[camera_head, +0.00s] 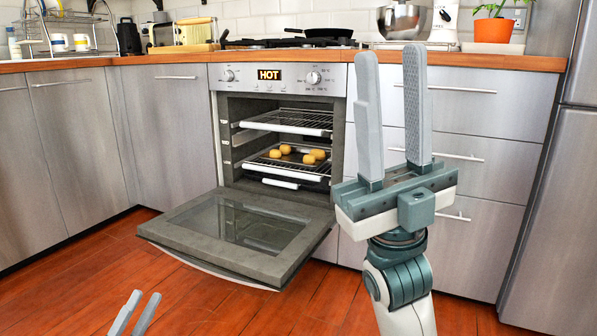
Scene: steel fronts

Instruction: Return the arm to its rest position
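My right gripper (392,100) is raised close to the camera on the right, fingers pointing up and apart, with nothing between them. My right arm (402,285) comes up from the bottom edge. My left gripper (137,312) shows only as two fingertips at the bottom left, with a gap between them and nothing seen in it. The rest of my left arm is out of view.
The oven door (240,229) hangs open and juts out at knee height between my grippers. A tray (283,161) with several round yellow-brown pieces sits inside, under a wire rack (290,120). Wooden floor (75,285) is free at left.

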